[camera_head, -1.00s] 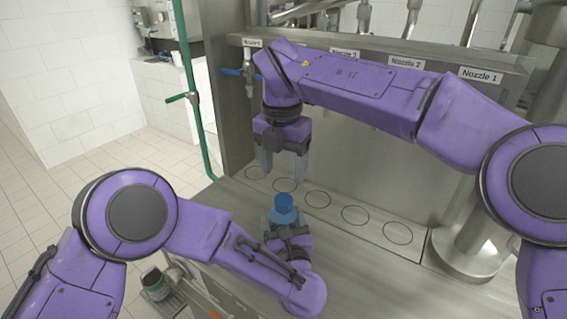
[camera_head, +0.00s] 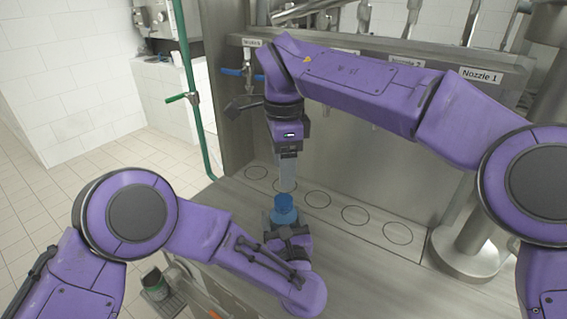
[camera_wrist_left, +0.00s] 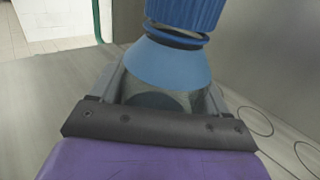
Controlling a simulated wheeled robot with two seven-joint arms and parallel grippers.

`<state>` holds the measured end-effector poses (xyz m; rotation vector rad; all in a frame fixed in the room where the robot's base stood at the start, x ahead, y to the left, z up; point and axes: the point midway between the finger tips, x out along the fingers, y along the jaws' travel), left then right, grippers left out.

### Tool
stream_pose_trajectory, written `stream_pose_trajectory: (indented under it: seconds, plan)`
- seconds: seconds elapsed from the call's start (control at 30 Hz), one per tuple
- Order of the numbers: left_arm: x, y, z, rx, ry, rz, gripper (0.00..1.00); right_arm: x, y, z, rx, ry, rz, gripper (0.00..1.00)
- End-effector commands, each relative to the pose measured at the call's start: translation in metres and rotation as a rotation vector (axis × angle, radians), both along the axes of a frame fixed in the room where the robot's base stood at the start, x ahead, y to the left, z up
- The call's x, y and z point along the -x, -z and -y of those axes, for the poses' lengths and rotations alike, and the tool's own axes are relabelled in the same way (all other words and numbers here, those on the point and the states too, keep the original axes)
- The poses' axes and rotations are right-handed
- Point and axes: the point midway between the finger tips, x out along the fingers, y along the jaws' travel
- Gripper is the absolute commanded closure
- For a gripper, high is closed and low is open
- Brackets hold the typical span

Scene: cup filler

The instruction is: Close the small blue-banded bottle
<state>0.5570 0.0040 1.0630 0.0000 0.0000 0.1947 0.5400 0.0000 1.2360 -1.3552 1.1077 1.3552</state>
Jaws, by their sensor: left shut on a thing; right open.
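The small blue-banded bottle (camera_head: 284,217) stands on the steel counter, with a blue cap (camera_head: 284,201) at its top. In the left wrist view the bottle's blue shoulder (camera_wrist_left: 165,68) is between my fingers, and the ribbed blue cap (camera_wrist_left: 185,12) sits above it, with a dark ring and a narrow gap below the cap. My left gripper (camera_head: 285,228) is shut on the bottle's body. My right gripper (camera_head: 287,180) is open and points down just above the cap; its fingers line up from the head view, so their spacing is hidden.
The filler's labelled nozzles and steel back panel stand behind the bottle. Ringed spots (camera_head: 318,199) mark the counter there. A green pole (camera_head: 187,85) rises at the left.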

Motion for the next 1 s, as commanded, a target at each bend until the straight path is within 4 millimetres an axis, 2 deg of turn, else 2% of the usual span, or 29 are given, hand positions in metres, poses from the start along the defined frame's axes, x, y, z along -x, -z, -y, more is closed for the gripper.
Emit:
stream_pose_trajectory:
  seconds: [0.27,0.7,0.83,1.0]
  plan:
    - [0.0,0.0,0.0,0.0,0.0,0.001,1.0,0.0,0.003,0.0,0.0,0.002,-0.001,0.34]
    - [0.0,0.0,0.0,0.0,0.0,0.001,1.0,0.0,0.069,0.0,0.001,0.003,-0.001,0.34]
    - [0.0,0.0,0.0,0.0,0.0,0.001,1.0,0.0,0.078,0.0,0.0,0.004,-0.001,0.34]
    - [0.0,0.0,0.0,0.0,0.0,0.001,1.0,0.0,0.08,0.0,0.0,0.004,0.001,0.34]
